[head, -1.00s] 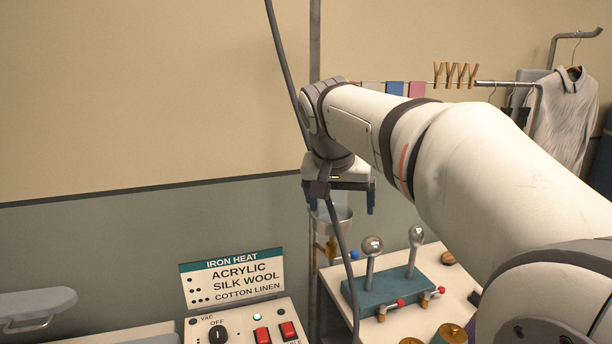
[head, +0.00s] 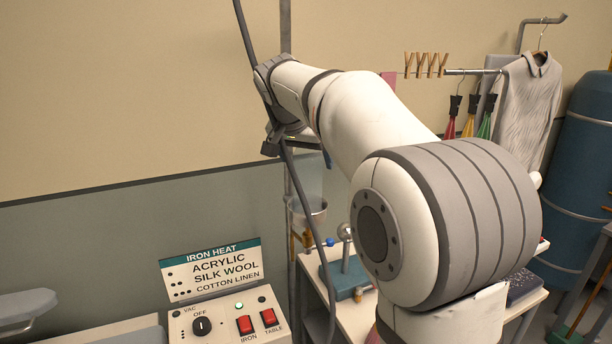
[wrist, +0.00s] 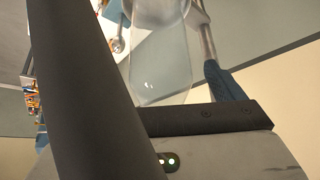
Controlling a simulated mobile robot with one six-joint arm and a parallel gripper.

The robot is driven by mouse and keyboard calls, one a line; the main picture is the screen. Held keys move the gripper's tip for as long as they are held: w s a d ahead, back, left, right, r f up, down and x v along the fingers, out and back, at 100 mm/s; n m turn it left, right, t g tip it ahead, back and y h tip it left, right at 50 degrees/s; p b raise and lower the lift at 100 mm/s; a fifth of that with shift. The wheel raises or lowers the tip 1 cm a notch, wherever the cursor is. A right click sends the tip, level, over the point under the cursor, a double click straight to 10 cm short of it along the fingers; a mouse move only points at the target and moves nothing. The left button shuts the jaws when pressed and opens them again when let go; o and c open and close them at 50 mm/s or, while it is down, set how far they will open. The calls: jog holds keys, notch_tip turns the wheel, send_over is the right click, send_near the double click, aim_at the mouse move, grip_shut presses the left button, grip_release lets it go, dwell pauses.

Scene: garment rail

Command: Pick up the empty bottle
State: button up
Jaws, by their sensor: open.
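The empty bottle shows as a pale, see-through shape (head: 309,178) just below my gripper (head: 298,153) in the head view, above a grey cup-like holder (head: 308,210). In the wrist view the clear bottle (wrist: 160,65) is large and close in front of the palm. One blue finger (wrist: 222,80) stands to its right, apart from it. The other finger is hidden, with a thick dark hose (wrist: 80,90) across the left of that view. My gripper is open, and I cannot tell whether it touches the bottle.
The dark hose (head: 293,170) passes in front of my gripper in the head view. A thin upright pole stands behind it. An iron heat panel (head: 225,320) is at lower left. A white table (head: 345,308) with a blue lever block (head: 345,281) is below.

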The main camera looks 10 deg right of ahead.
jog(key=shift+w+d+f, duration=0.15)
jog(key=shift+w+f, duration=0.05)
jog(key=shift+f, duration=0.25)
jog(key=c, duration=1.3)
